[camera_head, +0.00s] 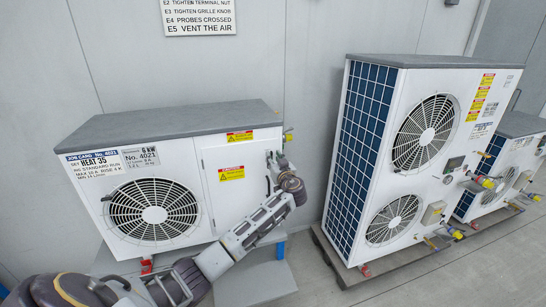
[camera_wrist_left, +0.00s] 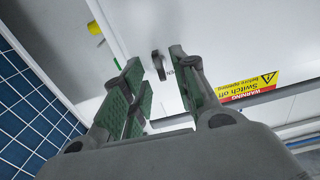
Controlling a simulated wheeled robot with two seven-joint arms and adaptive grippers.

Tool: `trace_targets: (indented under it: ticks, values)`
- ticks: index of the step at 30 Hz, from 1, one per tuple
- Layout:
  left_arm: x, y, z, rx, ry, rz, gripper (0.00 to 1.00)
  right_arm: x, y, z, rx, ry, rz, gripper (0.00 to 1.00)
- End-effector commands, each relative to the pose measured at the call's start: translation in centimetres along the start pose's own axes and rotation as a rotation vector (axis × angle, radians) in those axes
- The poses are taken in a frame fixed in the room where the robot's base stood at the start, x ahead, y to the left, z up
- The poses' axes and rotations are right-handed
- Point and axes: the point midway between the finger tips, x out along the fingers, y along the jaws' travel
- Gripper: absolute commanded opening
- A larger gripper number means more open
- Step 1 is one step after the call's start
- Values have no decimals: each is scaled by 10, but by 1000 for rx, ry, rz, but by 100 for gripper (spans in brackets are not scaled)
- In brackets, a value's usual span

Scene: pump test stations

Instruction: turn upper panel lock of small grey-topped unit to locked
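The small grey-topped unit (camera_head: 158,123) stands at the left in the head view, its white service panel (camera_head: 218,158) on its right part. In the left wrist view the dark panel lock (camera_wrist_left: 157,64) sits on the white panel, between and just beyond the fingertips. My left gripper (camera_head: 275,162) is at the panel's upper right edge and covers the lock in the head view. Its green-padded fingers (camera_wrist_left: 153,80) stand apart with a clear gap in the left wrist view. I cannot tell whether either finger touches the lock. My right gripper is not in view.
A tall two-fan unit (camera_head: 410,70) with blue finned side stands to the right, beyond a gap of bare floor. Another unit (camera_head: 515,127) is behind it. A yellow-capped valve (camera_head: 288,137) sticks out near the gripper. A warning label (camera_wrist_left: 250,88) is on the panel.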

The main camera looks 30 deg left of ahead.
Motion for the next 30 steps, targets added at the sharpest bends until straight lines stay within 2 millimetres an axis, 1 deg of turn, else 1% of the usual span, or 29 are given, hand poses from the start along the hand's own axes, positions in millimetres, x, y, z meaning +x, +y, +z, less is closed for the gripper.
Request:
trace_targets:
  ticks: [1, 6, 17, 18, 19, 24, 25, 30]
  values:
    - [4, 0, -2, 0, 1, 0, 29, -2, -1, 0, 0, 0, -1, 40]
    - [12, 0, 0, 0, 0, 0, 29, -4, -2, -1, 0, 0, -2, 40]
    - [14, 0, 0, -1, 0, 0, 29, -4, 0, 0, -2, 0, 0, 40]
    - [14, 0, 0, -1, 0, 0, 27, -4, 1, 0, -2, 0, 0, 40]
    - [14, 0, 0, -1, 0, 0, 23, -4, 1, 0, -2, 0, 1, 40]
    - [14, 0, 0, 0, 0, 0, 2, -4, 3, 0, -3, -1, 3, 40]
    - [14, 0, 0, 0, 0, 0, 0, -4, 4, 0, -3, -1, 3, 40]
    - [14, 0, 0, 0, 0, 0, 0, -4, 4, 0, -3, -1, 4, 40]
